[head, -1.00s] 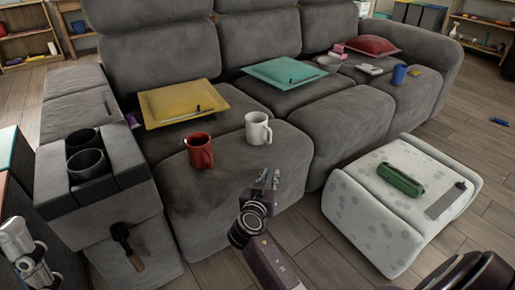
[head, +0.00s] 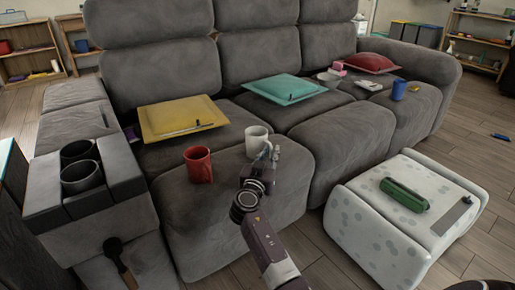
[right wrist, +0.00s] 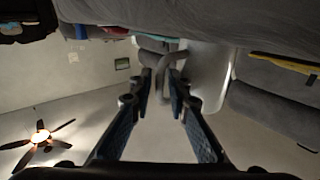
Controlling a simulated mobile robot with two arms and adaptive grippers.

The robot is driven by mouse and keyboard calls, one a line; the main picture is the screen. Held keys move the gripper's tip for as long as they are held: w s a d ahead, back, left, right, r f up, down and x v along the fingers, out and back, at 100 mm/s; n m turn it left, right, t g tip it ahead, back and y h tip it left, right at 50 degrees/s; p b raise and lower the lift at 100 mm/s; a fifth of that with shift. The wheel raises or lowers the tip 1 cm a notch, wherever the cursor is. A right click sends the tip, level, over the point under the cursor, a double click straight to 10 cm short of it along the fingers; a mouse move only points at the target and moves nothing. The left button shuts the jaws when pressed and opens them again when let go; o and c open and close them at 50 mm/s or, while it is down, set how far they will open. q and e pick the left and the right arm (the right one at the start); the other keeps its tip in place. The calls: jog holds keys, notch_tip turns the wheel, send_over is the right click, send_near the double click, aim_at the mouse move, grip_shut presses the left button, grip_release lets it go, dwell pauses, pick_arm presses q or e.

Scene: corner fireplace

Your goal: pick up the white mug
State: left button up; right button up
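The white mug (head: 256,139) stands upright on the front of the left sofa seat, right of the red mug (head: 198,164). My right gripper (head: 270,150) reaches up to the mug's right side, partly covering it in the head view. In the right wrist view the picture is upside down. There the white mug (right wrist: 211,78) fills the upper middle, with its handle (right wrist: 164,68) between the two fingertips (right wrist: 161,82) of my right gripper. The fingers are open, with a gap either side of the handle. I cannot tell whether they touch it. My left gripper is not in view.
A yellow cushion (head: 180,118) with a dark pen-like thing lies behind the mugs. A teal cushion (head: 284,87) lies farther right. The armrest with two dark cup holders (head: 80,178) is at left. A patterned ottoman (head: 385,235) bears a green case (head: 404,195).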

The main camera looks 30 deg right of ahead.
jog(key=shift+w+d, duration=0.15)
jog(key=shift+d, duration=0.05)
grip_shut()
jog(key=shift+r, duration=0.15)
